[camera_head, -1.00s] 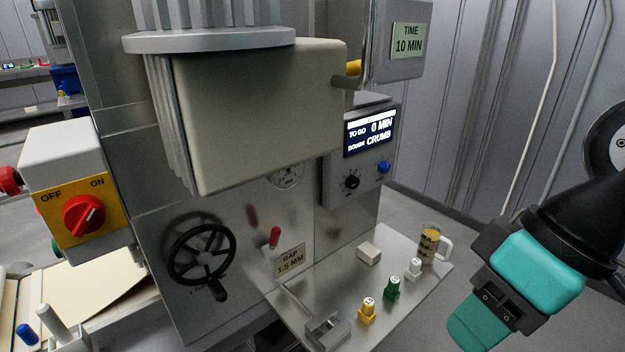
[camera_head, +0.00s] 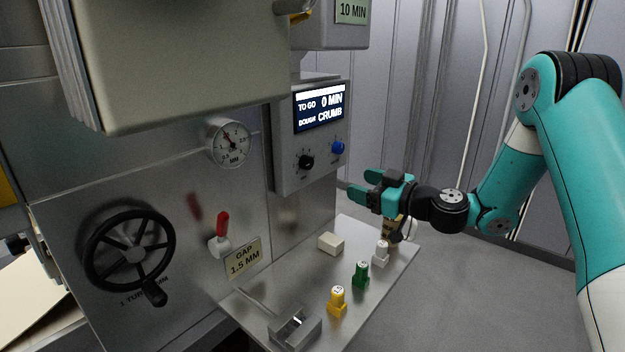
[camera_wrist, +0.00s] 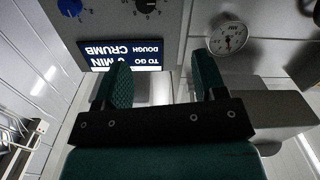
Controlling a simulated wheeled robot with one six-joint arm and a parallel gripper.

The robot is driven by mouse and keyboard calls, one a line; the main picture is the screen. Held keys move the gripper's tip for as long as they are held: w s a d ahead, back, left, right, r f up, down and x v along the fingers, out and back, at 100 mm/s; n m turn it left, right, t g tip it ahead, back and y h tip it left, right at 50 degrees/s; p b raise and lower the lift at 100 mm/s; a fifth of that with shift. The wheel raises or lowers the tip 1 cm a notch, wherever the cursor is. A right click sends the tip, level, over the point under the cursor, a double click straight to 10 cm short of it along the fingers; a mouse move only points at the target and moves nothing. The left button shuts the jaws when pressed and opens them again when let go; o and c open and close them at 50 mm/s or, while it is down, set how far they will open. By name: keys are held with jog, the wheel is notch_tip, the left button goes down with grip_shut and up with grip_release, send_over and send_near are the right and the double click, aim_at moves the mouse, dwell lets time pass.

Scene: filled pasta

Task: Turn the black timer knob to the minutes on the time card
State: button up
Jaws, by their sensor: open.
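The black timer knob (camera_head: 306,162) sits on the grey control box, under the display (camera_head: 319,107) that reads "TO GO 0 MIN, DOUGH CRUMB". The knob also shows at the top of the wrist view (camera_wrist: 147,6), where the picture is upside down. The time card (camera_head: 352,11) is cut off at the top edge; "10 MIN" is readable. My gripper (camera_head: 360,186) is open and empty, right of the control box and apart from the knob, with its fingers pointing left. In the wrist view, nothing is between the fingers (camera_wrist: 160,85).
A blue knob (camera_head: 338,148) is right of the black one. Below, a shelf (camera_head: 262,308) holds yellow (camera_head: 337,300), green (camera_head: 361,274) and white (camera_head: 381,253) pegs, a pale block (camera_head: 331,243) and a mug partly behind my gripper. A handwheel (camera_head: 128,250) and red lever (camera_head: 222,228) are left.

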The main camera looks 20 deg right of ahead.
jog(key=d, duration=0.1)
jog(key=p, duration=0.7)
send_near(310, 165)
jog(key=shift+t+h, duration=0.3)
jog(key=x, duration=0.9)
jog(key=shift+a, duration=0.25)
jog(key=shift+c, duration=0.2)
jog(key=c, duration=0.9)
